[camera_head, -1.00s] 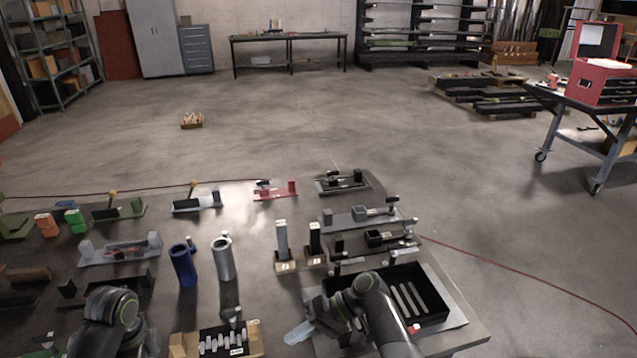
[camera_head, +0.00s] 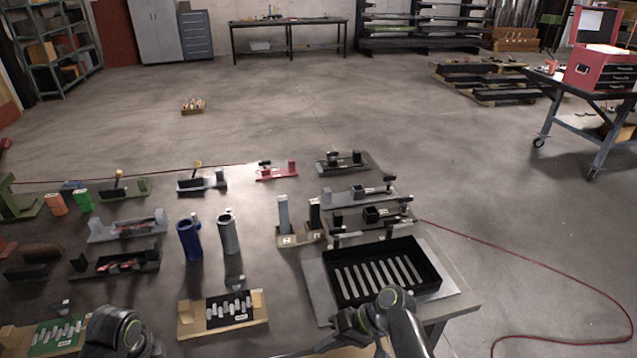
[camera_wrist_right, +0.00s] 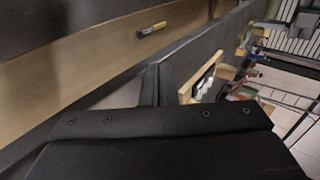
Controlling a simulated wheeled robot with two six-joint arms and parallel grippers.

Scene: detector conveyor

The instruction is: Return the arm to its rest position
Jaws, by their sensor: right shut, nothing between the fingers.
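My right arm (camera_head: 385,308) comes in at the bottom of the head view, just in front of the black tray. Its gripper (camera_head: 305,351) points left at the lower edge of the picture, is shut and holds nothing; its tip is partly cut off. My left arm (camera_head: 118,330) shows at the bottom left, but its gripper is out of the picture.
The black tray (camera_head: 437,272) holds several pale bars. A wooden holder (camera_head: 259,309) with metal pins stands left of my right gripper. Blue (camera_head: 189,240) and grey (camera_head: 228,233) cylinders and several fixtures stand farther back. Open floor lies beyond the table.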

